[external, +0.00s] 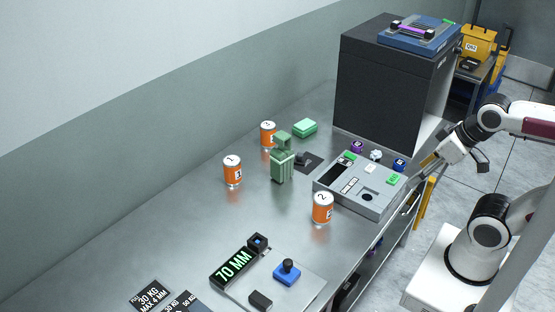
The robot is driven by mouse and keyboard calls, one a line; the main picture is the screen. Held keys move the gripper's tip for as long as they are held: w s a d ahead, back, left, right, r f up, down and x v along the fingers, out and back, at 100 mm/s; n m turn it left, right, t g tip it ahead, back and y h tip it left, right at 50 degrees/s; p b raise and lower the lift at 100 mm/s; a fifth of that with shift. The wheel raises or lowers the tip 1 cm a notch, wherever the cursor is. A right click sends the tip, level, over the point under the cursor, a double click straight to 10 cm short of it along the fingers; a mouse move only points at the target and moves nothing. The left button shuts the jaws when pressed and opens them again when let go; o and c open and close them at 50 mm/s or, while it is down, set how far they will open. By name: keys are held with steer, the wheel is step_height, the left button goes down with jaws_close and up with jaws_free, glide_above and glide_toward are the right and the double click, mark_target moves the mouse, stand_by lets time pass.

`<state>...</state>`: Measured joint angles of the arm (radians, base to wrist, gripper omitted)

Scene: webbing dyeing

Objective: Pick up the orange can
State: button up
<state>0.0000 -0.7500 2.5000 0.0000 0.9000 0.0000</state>
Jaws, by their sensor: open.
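Three orange cans with white label patches and pale tops stand upright on the grey metal table. One can (268,134) is at the back, beside a green object. Another can (232,171) stands to the left. The third can (322,208), with what looks like a 2 on its top, stands nearest, by the front corner of the grey panel box. My gripper (428,168) is at the right, near the table's right edge, beyond the panel box and apart from all the cans. It is open; its fingers are small and hard to make out.
A green upright fixture (282,165) stands between the cans. The grey panel box (350,200) lies between my gripper and the cans. A large black cabinet (385,90) stands behind.

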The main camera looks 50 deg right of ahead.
steer(key=shift+w, duration=0.1)
steer(key=w+a+r+n+t, duration=0.1)
steer(key=w+a+t, duration=0.15)
steer(key=w, duration=1.25)
steer(key=w+a+r+t, duration=0.2)
steer(key=w+t, duration=0.1)
steer(key=w, duration=1.2)
steer(key=w+a+f+t+y, duration=0.1)
steer(key=w+a+f, duration=0.1)
steer(key=w, duration=0.4)
steer(key=w+a+f+t+y, duration=0.1)
steer(key=w+a+f+t, duration=0.1)
steer(key=w, duration=0.5)
steer(key=w+a+f+n+t+y, duration=0.1)
steer(key=w+a+f+t, duration=0.1)
steer(key=w+a+f, duration=0.2)
steer(key=shift+w+f, duration=1.05)
steer(key=shift+w, duration=0.6)
steer(key=shift+f, duration=0.1)
